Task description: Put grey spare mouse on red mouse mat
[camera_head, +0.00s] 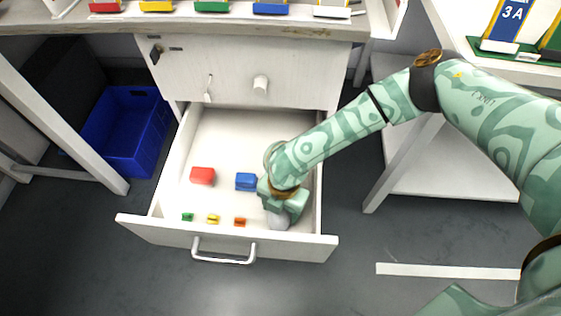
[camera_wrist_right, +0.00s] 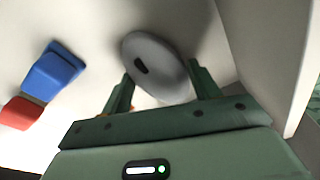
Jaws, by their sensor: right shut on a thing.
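The grey spare mouse (camera_head: 278,221) is in the front right part of the open drawer (camera_head: 232,125). My right gripper (camera_head: 283,207) reaches down into the drawer and is shut on this mouse, hiding part of it in the head view. In the right wrist view the grey mouse (camera_wrist_right: 155,68), with a dark wheel slot, sits between the two green fingers of the right gripper (camera_wrist_right: 160,85). I cannot tell whether it touches the drawer floor. The left gripper is not in view. No red mouse mat can be made out for certain.
A red block (camera_head: 202,175), a blue block (camera_head: 246,181) and small green, yellow and orange pieces (camera_head: 213,219) lie in the drawer. The drawer's right wall (camera_head: 319,185) is close to my gripper. The desk edge (camera_head: 180,28) is above; a blue crate (camera_head: 128,128) stands left.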

